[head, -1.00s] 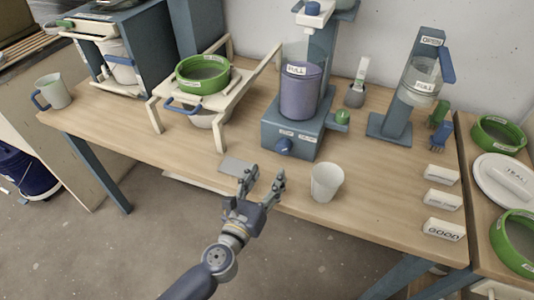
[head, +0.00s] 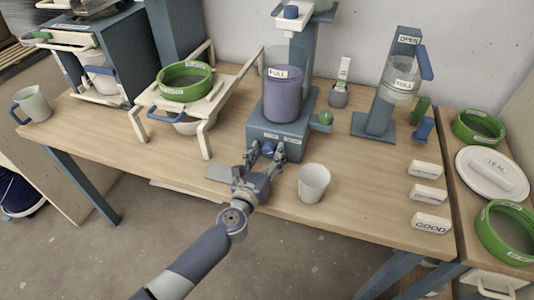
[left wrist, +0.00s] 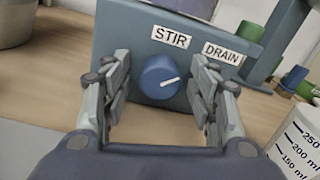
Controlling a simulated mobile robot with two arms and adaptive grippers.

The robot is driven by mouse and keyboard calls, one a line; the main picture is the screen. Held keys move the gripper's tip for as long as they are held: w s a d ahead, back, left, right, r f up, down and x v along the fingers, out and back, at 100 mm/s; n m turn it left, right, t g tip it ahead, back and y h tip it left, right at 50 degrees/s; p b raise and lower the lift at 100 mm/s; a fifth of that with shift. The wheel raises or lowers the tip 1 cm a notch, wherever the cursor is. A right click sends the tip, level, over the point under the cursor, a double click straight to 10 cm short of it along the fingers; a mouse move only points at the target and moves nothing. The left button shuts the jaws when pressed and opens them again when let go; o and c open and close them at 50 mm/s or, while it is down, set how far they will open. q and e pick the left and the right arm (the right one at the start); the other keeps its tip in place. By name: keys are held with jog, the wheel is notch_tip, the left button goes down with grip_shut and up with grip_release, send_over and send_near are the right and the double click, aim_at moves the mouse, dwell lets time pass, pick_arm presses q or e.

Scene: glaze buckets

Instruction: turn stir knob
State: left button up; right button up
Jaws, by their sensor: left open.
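The stir knob (left wrist: 160,77) is a round blue knob with a white pointer line, on the front of a blue-grey machine base (head: 292,144). In the left wrist view the line points right and slightly up, below the STIR label (left wrist: 171,37) and the DRAIN label (left wrist: 222,53). My left gripper (head: 264,157) is open, its fingers on either side of the knob. It also shows in the left wrist view (left wrist: 160,95), with gaps between knob and fingers. In the head view the knob (head: 268,149) sits between the fingertips. My right gripper is out of view.
A white cup (head: 313,183) stands close to the right of my left gripper. A flat grey plate (head: 220,173) lies to its left. A purple vessel marked FULL (head: 283,95) stands on the machine base. A green-rimmed sieve (head: 185,82) sits on a stand further left.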

pick_arm(q)
jog(key=shift+c, duration=0.5)
jog(key=c, duration=1)
jog(key=shift+o, duration=0.2)
jog(key=shift+m, duration=0.3)
jog(key=m+p, duration=0.2)
jog(key=shift+m, duration=0.3)
jog(key=m+p, duration=0.1)
jog(key=m, duration=0.2)
jog(key=shift+m, duration=0.3)
jog(key=m+p, duration=0.1)
jog(key=m, duration=0.2)
jog(key=shift+s+d+m, duration=0.1)
jog(key=shift+m, duration=0.2)
jog(key=m+p, duration=0.1)
jog(key=m, duration=0.2)
jog(key=m+p, duration=0.1)
jog(key=m, duration=0.5)
jog(key=shift+f+m, duration=0.1)
jog(key=shift+m, duration=0.3)
